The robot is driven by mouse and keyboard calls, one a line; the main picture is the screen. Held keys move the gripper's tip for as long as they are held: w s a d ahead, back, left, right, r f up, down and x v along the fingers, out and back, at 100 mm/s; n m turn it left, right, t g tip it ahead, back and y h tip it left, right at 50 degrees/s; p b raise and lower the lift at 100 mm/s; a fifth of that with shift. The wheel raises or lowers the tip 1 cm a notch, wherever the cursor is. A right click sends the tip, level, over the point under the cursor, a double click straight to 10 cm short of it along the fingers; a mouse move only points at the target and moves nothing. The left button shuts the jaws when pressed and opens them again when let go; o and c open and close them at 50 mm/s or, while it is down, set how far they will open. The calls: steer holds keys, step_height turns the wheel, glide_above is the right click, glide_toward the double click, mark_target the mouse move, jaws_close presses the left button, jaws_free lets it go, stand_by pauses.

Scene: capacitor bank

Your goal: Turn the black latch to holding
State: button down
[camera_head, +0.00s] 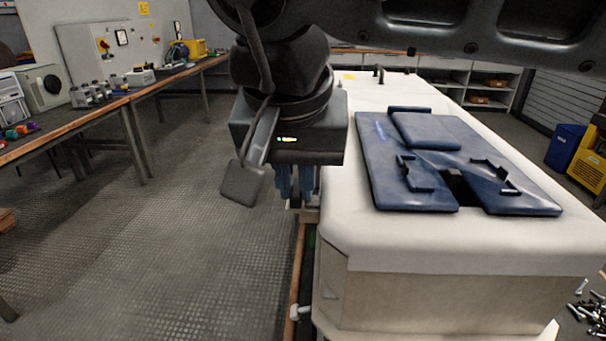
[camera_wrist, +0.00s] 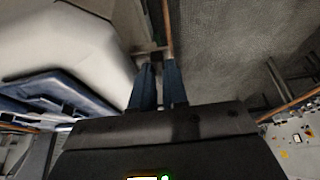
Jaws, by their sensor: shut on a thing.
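My gripper (camera_head: 295,193) hangs beside the left edge of the white cabinet, its two blue fingers pointing down. In the wrist view my gripper (camera_wrist: 159,68) has its fingertips close together at a small dark piece (camera_wrist: 152,51), which appears to be the black latch, beside the white casing. The fingers are shut on it, but they and the gripper body hide much of it. Its exact angle cannot be told. In the head view only a small greyish part shows just below the fingertips.
The white cabinet (camera_head: 460,250) carries blue panels (camera_head: 410,180) with black brackets on top. A copper-coloured bar (camera_head: 297,275) runs along its left side, with a pale fitting (camera_head: 300,312) low down. Workbenches (camera_head: 60,135) stand at left; the floor between (camera_head: 170,240) is clear.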

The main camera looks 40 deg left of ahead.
steer(key=shift+m, duration=0.3)
steer(key=m+b, duration=0.1)
steer(key=m+h+b, duration=0.1)
steer(key=m, duration=0.1)
steer(key=shift+a+t+b, duration=0.25)
steer(key=shift+t+b, duration=0.05)
steer(key=shift+b, duration=0.1)
steer(key=m+h, duration=0.1)
steer(key=m, duration=0.1)
steer(key=m+h, duration=0.1)
steer(key=m, duration=0.2)
steer(key=shift+a+r+b, duration=0.1)
steer(key=shift+a+b, duration=0.1)
steer(key=shift+b, duration=0.1)
steer(key=m, duration=0.1)
steer(key=m+h+p, duration=0.1)
steer(key=m, duration=0.1)
steer(key=m+h, duration=0.1)
steer(key=m, duration=0.1)
steer(key=shift+a+r+g+p, duration=0.1)
steer(key=shift+a+g+p, duration=0.15)
steer(key=shift+g+p, duration=0.15)
steer(key=shift+w+a+m+g+h+p, duration=0.1)
steer(key=shift+m+g+h+p, duration=0.3)
steer(key=shift+m, duration=0.6)
steer(key=shift+w+m+g+h+p, duration=0.1)
steer(key=shift+m+h+p, duration=0.1)
steer(key=shift+m+p, duration=0.6)
steer(key=shift+m, duration=0.3)
